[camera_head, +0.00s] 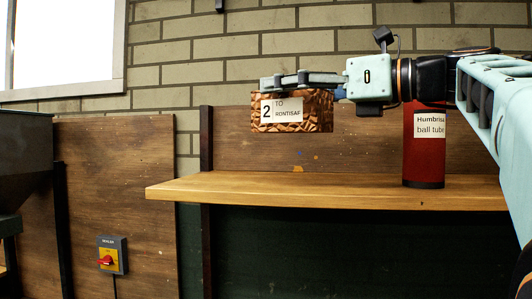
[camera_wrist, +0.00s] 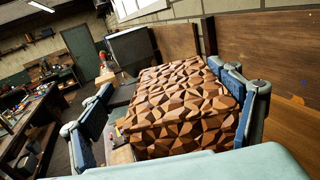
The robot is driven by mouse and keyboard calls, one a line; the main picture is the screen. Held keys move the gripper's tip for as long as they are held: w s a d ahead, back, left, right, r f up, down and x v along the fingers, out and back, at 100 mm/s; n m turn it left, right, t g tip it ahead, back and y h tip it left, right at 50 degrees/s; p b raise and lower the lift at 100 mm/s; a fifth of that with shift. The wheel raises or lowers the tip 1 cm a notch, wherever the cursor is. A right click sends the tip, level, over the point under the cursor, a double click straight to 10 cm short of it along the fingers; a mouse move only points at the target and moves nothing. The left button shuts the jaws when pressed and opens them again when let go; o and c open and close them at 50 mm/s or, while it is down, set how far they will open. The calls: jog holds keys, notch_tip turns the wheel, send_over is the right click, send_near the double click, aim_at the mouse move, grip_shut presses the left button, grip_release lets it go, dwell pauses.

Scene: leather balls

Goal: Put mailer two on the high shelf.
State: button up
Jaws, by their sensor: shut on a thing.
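Mailer two is a brown faceted packet (camera_head: 318,116) with a white label reading "2 TO RONTISAF". My gripper (camera_head: 285,83) is shut on it and holds it in the air above the left part of the wooden shelf (camera_head: 250,190). A gap shows between the packet's lower edge and the shelf board in the head view. In the wrist view the packet (camera_wrist: 180,110) fills the space between the two blue-padded fingers (camera_wrist: 165,115). Its label is out of sight there.
A red tube (camera_head: 423,155) labelled "Humbris ball tube" stands upright on the shelf at right, below my arm. The shelf board left of it looks clear. A red-handled switch box (camera_head: 112,255) is on the lower left panel. A brick wall is behind.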

jog(key=w, duration=0.1)
jog(key=w+a+f, duration=0.1)
jog(key=w, duration=0.1)
jog(key=shift+w+a+f+p, duration=0.1)
jog(key=shift+a+f+p, duration=0.05)
jog(key=shift+a+p, duration=0.15)
jog(key=w+f, duration=0.1)
jog(key=f, duration=0.2)
jog(key=w+a+f, duration=0.1)
jog(key=w+f, duration=0.1)
jog(key=f, duration=0.1)
jog(key=w+a+f, duration=0.1)
jog(key=f, duration=0.2)
jog(key=shift+w+a+b, duration=0.1)
jog(key=shift+w+b, duration=0.15)
jog(key=shift+b, duration=0.05)
jog(key=shift+f, duration=0.1)
jog(key=shift+f, duration=0.15)
jog(key=o, duration=1.2)
